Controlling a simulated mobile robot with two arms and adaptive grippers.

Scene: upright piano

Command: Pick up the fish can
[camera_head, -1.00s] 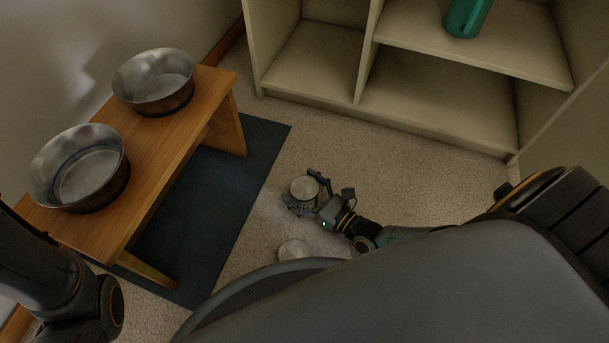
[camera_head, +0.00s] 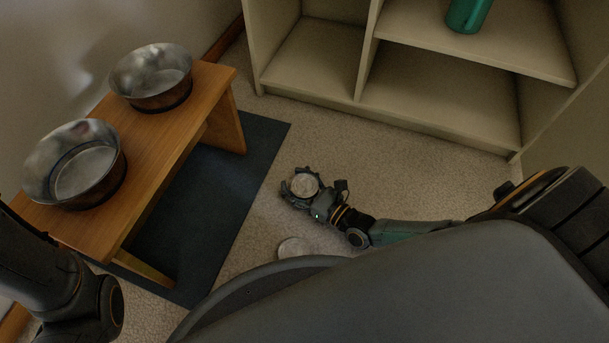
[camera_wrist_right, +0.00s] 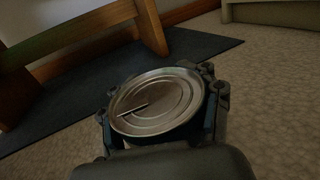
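A round metal can (camera_head: 304,185) sits between the fingers of my right gripper (camera_head: 302,188) above the carpet in the head view. In the right wrist view the can's ringed silver lid with its pull tab (camera_wrist_right: 157,102) faces the camera, and the fingers (camera_wrist_right: 158,110) lie against both its sides. The right gripper is shut on this can. A second can (camera_head: 293,248) stands on the carpet nearer my body, partly hidden by it. I cannot read a label on either can. My left gripper is out of view; only part of its arm shows at lower left.
A wooden stand (camera_head: 180,132) with two metal bowls (camera_head: 152,76) (camera_head: 75,165) is at the left, on a dark mat (camera_head: 262,140). A cream shelf unit (camera_head: 440,108) with a green bottle (camera_head: 468,14) is at the back. Carpet between them is clear.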

